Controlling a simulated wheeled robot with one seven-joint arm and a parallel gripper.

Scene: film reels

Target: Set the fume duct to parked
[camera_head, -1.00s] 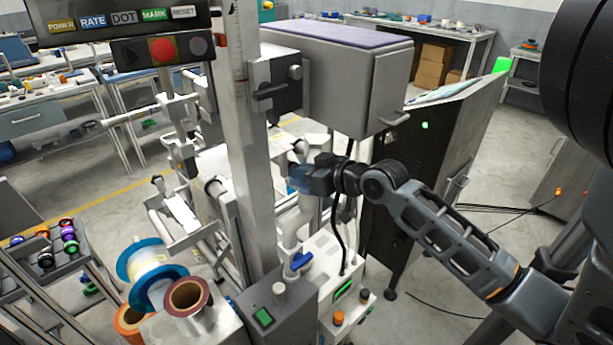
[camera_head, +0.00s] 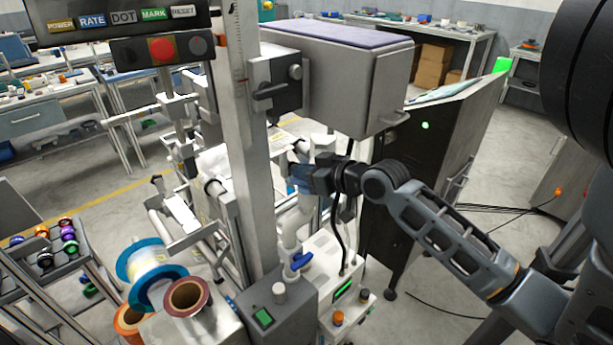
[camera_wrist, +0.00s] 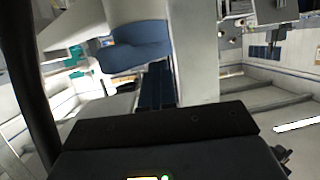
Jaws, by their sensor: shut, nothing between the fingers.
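The fume duct (camera_head: 293,222) is a white jointed pipe with a blue collar (camera_head: 299,172), rising behind the grey column. Its white upper part leans to the right, above my gripper. A blue lever (camera_head: 302,261) sits near its base. My gripper (camera_head: 315,179) is shut and empty, right beside the blue collar; I cannot tell whether they touch. In the wrist view the blue collar (camera_wrist: 137,52) and white pipe (camera_wrist: 140,10) are close, at upper left. The fingertips are hard to make out in either view.
The grey column (camera_head: 246,150) stands left of the duct. A grey box (camera_head: 345,85) overhangs my gripper. A dark cabinet (camera_head: 425,170) is behind my arm. A white control unit (camera_head: 325,270) with black cables stands below. Reels (camera_head: 155,268) lie at lower left.

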